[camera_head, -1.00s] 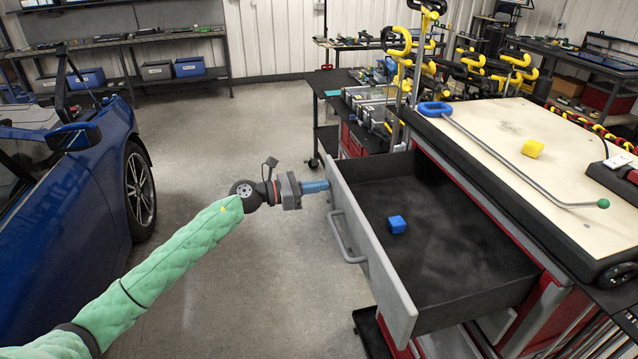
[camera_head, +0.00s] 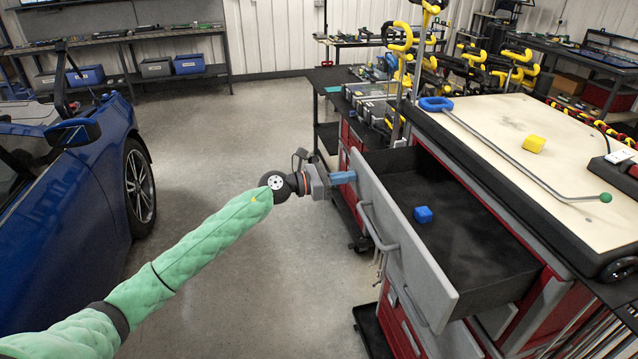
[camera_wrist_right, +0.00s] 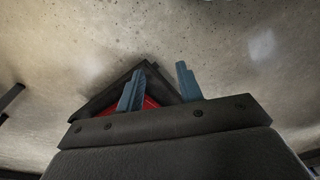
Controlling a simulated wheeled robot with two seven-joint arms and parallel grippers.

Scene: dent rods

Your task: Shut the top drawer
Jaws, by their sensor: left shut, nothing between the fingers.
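The top drawer (camera_head: 420,272) of the tool cabinet is partly open, its grey front panel facing left with a bar handle (camera_head: 373,228) on it.
A blue car (camera_head: 70,220) stands at the left. The floor between car and cabinet is clear.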

